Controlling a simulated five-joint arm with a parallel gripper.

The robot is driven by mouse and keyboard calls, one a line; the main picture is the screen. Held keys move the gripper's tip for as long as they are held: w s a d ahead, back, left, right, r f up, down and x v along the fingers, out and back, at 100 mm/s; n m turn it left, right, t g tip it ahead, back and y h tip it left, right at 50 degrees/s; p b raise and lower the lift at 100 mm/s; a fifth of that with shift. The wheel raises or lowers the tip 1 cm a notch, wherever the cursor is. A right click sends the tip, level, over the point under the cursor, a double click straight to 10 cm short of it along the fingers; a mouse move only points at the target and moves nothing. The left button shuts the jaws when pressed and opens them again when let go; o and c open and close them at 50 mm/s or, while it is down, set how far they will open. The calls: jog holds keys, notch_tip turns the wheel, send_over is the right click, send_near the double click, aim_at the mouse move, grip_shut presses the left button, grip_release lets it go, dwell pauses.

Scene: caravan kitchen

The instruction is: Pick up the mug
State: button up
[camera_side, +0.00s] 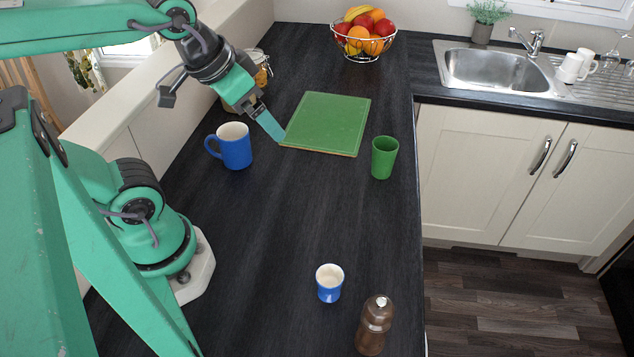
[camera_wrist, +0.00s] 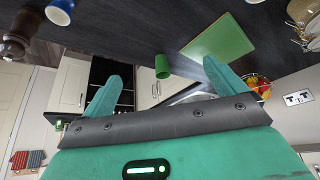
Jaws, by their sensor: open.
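The mug (camera_side: 235,148) is blue with a pale inside and a handle on its left, upright on the dark counter in the side view.
A green board (camera_side: 328,122) lies right of the mug, and a green cup (camera_side: 384,158) stands beyond it. A small blue cup (camera_side: 329,285) and a brown pepper mill (camera_side: 375,325) stand near the front. A jar (camera_side: 260,68) stands behind my gripper. A fruit bowl (camera_side: 363,48) is at the back.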

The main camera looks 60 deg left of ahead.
jog(key=m+g, duration=0.6)
send_near(231, 138)
jog(key=s+d, duration=0.1)
jog(key=d, duration=0.2)
jog(key=shift+s+f, duration=0.1)
jog(key=shift+f, duration=1.15)
jog(key=shift+f, duration=2.6)
jog(key=shift+c, duration=0.3)
